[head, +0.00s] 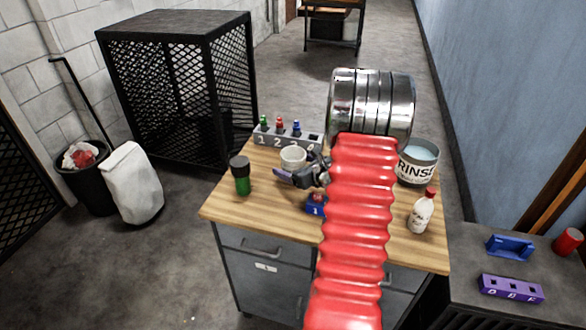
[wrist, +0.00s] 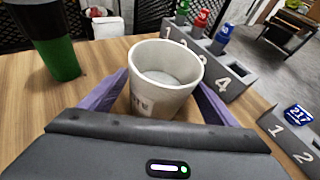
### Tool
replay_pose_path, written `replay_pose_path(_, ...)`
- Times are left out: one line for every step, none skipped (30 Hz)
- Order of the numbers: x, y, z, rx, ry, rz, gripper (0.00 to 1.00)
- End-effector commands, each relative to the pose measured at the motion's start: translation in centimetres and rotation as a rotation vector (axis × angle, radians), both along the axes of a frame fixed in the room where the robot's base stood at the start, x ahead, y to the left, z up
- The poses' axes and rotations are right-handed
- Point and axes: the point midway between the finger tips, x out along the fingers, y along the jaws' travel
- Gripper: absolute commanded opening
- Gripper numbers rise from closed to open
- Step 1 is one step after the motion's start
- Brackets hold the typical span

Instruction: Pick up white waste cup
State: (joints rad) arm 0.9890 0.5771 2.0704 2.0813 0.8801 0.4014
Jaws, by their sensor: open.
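The white waste cup (head: 293,158) stands upright on the wooden table. The cup's lower front is partly hidden behind my gripper body in the wrist view.
A green bottle with black cap (head: 241,177) stands left of the cup. A numbered grey rack (head: 284,139) with small bottles is behind it. A blue block (head: 316,205), a rinse container (head: 418,164) and a red-capped bottle (head: 422,212) are also on the table (head: 268,218).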

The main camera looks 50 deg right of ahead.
Motion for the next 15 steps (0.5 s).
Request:
replay_pose_path(-0.01,0.00,0.00,0.000,0.000,0.000,0.82)
replay_pose_path(-0.01,0.00,0.00,0.000,0.000,0.000,0.82)
replay_pose_path(-0.02,0.00,0.01,0.000,0.000,0.000,0.82)
replay_pose_path(-0.02,0.00,0.01,0.000,0.000,0.000,0.82)
replay_pose_path(-0.02,0.01,0.01,0.000,0.000,0.000,0.82)
replay_pose_path(-0.02,0.01,0.01,0.000,0.000,0.000,0.82)
replay_pose_path(-0.02,0.01,0.01,0.000,0.000,0.000,0.82)
replay_pose_path(-0.02,0.01,0.01,0.000,0.000,0.000,0.82)
replay_pose_path(-0.02,0.01,0.01,0.000,0.000,0.000,0.80)
replay_pose_path(-0.02,0.01,0.01,0.000,0.000,0.000,0.78)
replay_pose_path(-0.02,0.01,0.01,0.000,0.000,0.000,0.76)
replay_pose_path(-0.02,0.01,0.01,0.000,0.000,0.000,0.73)
replay_pose_path(-0.02,0.01,0.01,0.000,0.000,0.000,0.71)
replay_pose_path(-0.02,0.01,0.01,0.000,0.000,0.000,0.69)
replay_pose_path(-0.02,0.01,0.01,0.000,0.000,0.000,0.66)
